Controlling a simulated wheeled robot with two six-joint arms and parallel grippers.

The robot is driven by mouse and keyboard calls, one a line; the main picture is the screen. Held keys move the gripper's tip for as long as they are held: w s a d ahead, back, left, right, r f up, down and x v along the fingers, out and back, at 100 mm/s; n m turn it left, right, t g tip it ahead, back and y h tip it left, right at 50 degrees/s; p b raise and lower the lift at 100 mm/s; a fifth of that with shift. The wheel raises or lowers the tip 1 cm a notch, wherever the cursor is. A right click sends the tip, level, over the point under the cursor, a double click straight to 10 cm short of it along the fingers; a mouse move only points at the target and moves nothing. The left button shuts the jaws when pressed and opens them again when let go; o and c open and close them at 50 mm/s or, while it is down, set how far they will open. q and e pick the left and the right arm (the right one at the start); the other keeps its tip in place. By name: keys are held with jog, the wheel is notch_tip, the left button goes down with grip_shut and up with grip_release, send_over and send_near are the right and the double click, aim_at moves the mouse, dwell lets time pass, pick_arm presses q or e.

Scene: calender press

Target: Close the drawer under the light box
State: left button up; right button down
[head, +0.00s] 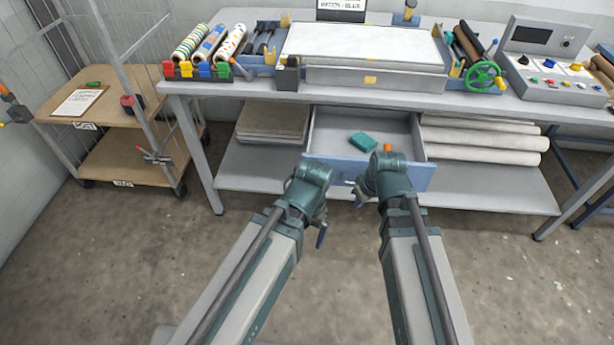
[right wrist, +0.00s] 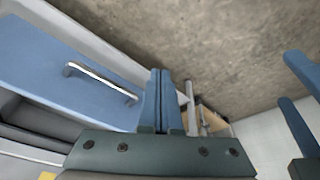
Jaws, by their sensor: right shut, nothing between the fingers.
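The drawer (head: 320,130) under the light box (head: 365,45) is pulled out from below the tabletop. Its blue front panel (head: 418,178) has a metal bar handle (right wrist: 100,82), seen in the right wrist view. A teal block and a small orange item lie inside the drawer. My right gripper (head: 360,197) is shut and empty, just in front of the drawer front, beside one end of the handle; I cannot tell whether it touches. My left gripper (head: 321,237) is in front of the drawer, lower and to the left; its two fingers stand apart in the right wrist view (right wrist: 286,80).
Grey stacked sheets (head: 272,122) lie left of the drawer and pale rolls (head: 485,140) lie right of it on the lower shelf (head: 245,170). A wooden cart (head: 125,160) stands at left. The control box (head: 552,60) sits at right on the table. The floor in front is clear.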

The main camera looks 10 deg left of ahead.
jog(key=w+a+r+n+t+y, duration=0.1)
jog(key=w+a+n, duration=0.1)
jog(key=a+n, duration=0.2)
jog(key=w+a+r+n+t+y, duration=0.1)
jog(key=w+a+r+n+y, duration=0.1)
jog(key=a+n, duration=0.3)
jog(key=w+a, duration=0.1)
jog(key=a, duration=0.1)
jog(key=shift+a+t, duration=0.35)
jog(key=shift+t, duration=0.05)
jog(key=w+a+f+b, duration=0.3)
jog(key=w+f+b, duration=0.5)
jog(key=shift+w+a, duration=0.35)
